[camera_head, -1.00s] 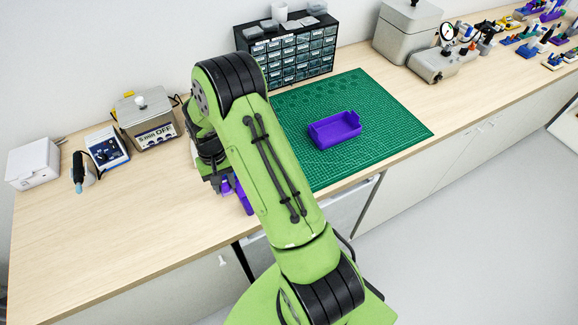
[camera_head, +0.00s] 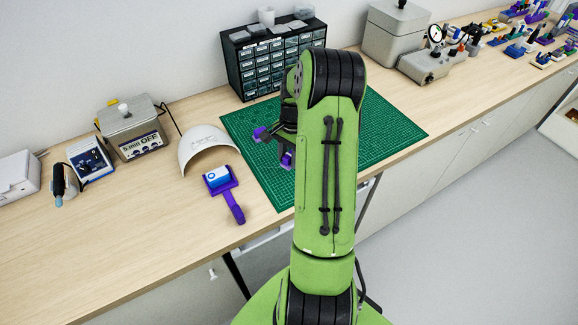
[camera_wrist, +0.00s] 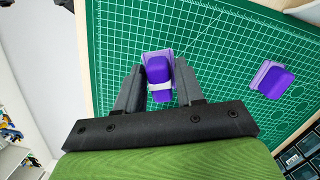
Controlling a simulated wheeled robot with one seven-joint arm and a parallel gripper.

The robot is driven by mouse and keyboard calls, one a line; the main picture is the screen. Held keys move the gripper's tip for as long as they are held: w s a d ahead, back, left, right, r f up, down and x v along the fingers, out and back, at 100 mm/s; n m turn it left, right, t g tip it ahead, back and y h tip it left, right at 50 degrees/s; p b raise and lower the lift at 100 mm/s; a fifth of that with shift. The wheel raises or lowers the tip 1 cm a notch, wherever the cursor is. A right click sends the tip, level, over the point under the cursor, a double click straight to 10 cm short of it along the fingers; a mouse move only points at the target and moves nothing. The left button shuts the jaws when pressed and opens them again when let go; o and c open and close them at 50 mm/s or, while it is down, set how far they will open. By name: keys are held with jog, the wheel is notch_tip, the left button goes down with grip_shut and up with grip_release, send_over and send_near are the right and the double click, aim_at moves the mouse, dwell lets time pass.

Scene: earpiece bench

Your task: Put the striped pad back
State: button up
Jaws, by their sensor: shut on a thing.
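In the wrist view, my gripper (camera_wrist: 158,92) is shut on a small purple piece (camera_wrist: 158,68) with a pale band across it. I cannot make out whether this is the striped pad. It is over the green cutting mat. A second purple piece (camera_wrist: 275,79) with a paler plate shows to the right over the mat. In the head view, my arm covers most of the gripper; purple parts (camera_head: 260,133) show at its left. A blue and white block (camera_head: 217,177) sits on a purple holder with a handle (camera_head: 235,208), left of the mat.
The green mat (camera_head: 262,178) covers the middle of the bench. A white curved shell (camera_head: 204,146) stands left of it. A drawer cabinet (camera_head: 262,66) stands behind, and a grey tank (camera_head: 130,128) at left. The wood at front left (camera_head: 130,225) is clear.

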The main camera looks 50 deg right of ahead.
aim_at(289, 164)
jog(key=shift+f, duration=1.9)
jog(key=o, duration=1)
jog(key=r, duration=0.8)
jog(key=d+r+p, duration=0.1)
jog(key=r, duration=0.3)
jog(key=shift+w+r, duration=0.1)
jog(key=shift+r, duration=0.2)
jog(key=a+r+n+t+h, duration=0.15)
jog(key=a+r+n, duration=0.35)
jog(key=a+r, duration=0.5)
jog(key=s+a+r+n+t, duration=0.1)
jog(key=s+a+n, duration=0.3)
jog(key=s+a, duration=0.1)
jog(key=s+a+r+n+t, duration=0.1)
jog(key=s+a+n+t, duration=0.1)
jog(key=s+a+n, duration=0.2)
jog(key=s+a+r+n+t, duration=0.1)
jog(key=s+a+n, duration=0.3)
jog(key=a, duration=0.6)
jog(key=shift+s, duration=1)
jog(key=shift+r, duration=0.1)
